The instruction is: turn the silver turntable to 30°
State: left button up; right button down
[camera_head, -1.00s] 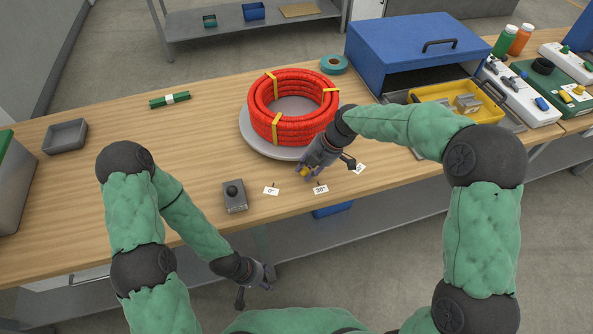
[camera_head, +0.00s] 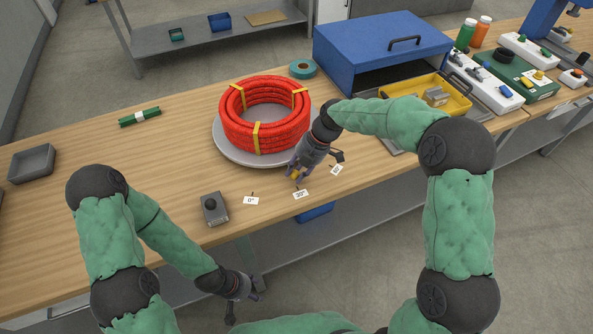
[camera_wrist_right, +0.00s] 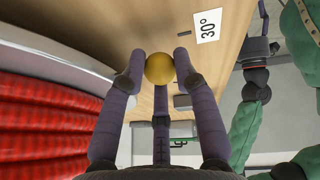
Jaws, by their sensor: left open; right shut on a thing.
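The silver turntable (camera_head: 226,150) lies on the wooden bench and bears a red corrugated conduit coil (camera_head: 238,128) bound with yellow straps. Its rim also shows in the right wrist view (camera_wrist_right: 85,72). My right gripper (camera_head: 295,175) is at the turntable's front right edge, shut on a yellow ball knob (camera_wrist_right: 159,69). The link from knob to disc is hidden. The 30° label (camera_head: 301,194) lies just in front of this gripper; it also shows in the right wrist view (camera_wrist_right: 208,26). The 0° label (camera_head: 251,201) is further left. My left gripper (camera_head: 243,300) is open and empty, off the bench's front edge.
A third label (camera_head: 337,169) lies right of my right gripper. A grey box with a black knob (camera_head: 214,208) stands left of the 0° label. A blue cabinet (camera_head: 365,50) and yellow tray (camera_head: 455,100) stand right. The bench's left front is mostly clear.

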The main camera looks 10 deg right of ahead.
jog(key=c, duration=0.9)
grip_release()
jog(key=shift+c, duration=0.2)
jog(key=v, duration=1.2)
jog(key=shift+f, duration=0.15)
